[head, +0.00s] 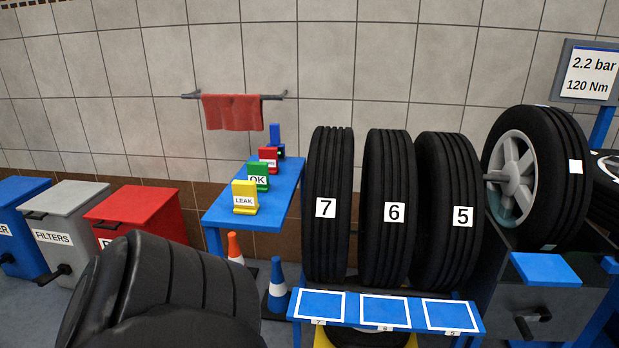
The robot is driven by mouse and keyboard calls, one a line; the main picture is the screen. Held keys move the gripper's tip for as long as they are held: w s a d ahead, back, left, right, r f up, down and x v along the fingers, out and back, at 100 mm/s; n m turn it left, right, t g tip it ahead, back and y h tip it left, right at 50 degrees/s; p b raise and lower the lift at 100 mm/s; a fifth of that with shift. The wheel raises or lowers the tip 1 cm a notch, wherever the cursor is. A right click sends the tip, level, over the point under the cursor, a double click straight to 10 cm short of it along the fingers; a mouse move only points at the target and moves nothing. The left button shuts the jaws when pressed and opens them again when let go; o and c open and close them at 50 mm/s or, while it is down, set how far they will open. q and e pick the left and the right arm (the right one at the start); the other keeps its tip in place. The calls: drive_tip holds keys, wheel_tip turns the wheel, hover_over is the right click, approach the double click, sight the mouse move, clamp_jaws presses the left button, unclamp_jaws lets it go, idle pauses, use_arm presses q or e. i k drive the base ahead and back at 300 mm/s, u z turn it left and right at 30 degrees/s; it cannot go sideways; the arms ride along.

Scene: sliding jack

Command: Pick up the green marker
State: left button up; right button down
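The green marker (258,176) stands upright on a small blue table (285,190) left of centre. It has a white label reading "OK". The yellow marker (244,197), labelled "LEAK", stands in front of it. The red marker (268,158) stands just behind it, its label partly covered, and a blue marker (276,139) stands at the far end. The green marker's lower part is partly hidden by the yellow one. Neither of my grippers shows in the head view.
Large dark tyres (170,290) fill the lower left foreground. Tyres numbered 7 (325,245), 6 (394,240) and 5 (462,245) stand in a blue rack right of the table. Red bin (135,205) is left.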

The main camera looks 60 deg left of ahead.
sight(258, 172)
drive_tip(key=u, duration=2.85)
drive_tip(key=i, duration=0.2)
drive_tip(key=z, duration=0.05)
